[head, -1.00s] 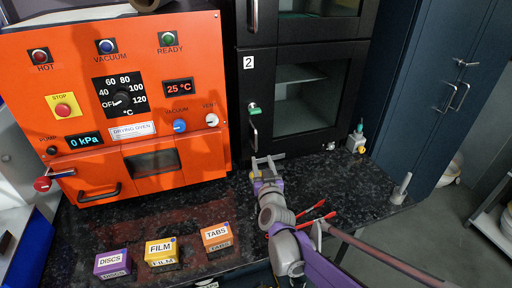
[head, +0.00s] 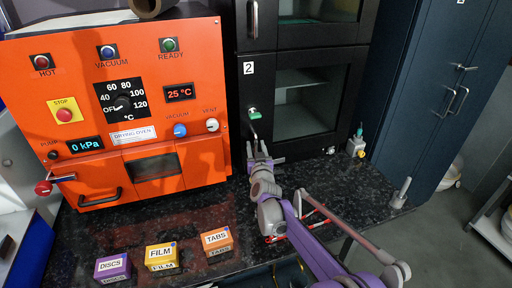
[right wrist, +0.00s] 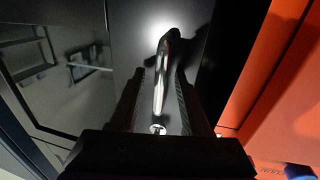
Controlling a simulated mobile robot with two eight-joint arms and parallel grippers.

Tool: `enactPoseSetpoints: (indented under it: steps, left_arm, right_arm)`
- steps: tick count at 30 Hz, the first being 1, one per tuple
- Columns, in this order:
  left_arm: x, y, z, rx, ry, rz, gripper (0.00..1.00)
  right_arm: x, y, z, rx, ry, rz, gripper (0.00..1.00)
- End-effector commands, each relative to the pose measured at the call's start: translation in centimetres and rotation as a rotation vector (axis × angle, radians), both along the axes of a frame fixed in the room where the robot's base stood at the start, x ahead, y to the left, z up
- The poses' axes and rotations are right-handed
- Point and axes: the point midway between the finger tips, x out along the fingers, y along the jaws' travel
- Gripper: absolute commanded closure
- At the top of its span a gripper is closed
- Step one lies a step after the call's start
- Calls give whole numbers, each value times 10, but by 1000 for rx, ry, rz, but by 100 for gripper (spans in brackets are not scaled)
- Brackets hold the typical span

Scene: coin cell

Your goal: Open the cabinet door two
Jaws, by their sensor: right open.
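The black cabinet door two (head: 333,88), marked with a white "2" label (head: 249,67), has a glass window and looks shut. In the right wrist view the handle (right wrist: 162,75) stands between the two open fingers (right wrist: 158,95). I cannot tell whether either finger touches it. My left gripper is not in view.
An orange drying oven (head: 120,100) stands close on the left. Boxes of discs (head: 113,268), film (head: 162,256) and tabs (head: 216,241) lie on the dark counter (head: 200,215). Red-handled pliers (head: 290,235) lie under my right arm. A small bottle (head: 356,143) stands right of the cabinet.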

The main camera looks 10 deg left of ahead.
Motion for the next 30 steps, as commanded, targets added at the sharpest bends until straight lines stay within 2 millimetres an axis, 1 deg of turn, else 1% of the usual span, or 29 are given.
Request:
enactPoseSetpoints:
  steps: [5,6,8,9,13,14,30]
  left_arm:
    - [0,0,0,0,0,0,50]
    - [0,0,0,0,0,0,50]
    - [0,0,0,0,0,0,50]
    - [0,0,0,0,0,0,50]
    - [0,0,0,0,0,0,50]
    - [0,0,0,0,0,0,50]
    - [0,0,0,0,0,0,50]
  right_arm:
    - [0,0,0,0,0,0,53]
    - [0,0,0,0,0,0,56]
    - [0,0,0,0,0,0,67]
    - [0,0,0,0,0,0,74]
    - [0,0,0,0,0,0,98]
    - [0,0,0,0,0,0,100]
    - [0,0,0,0,0,0,100]
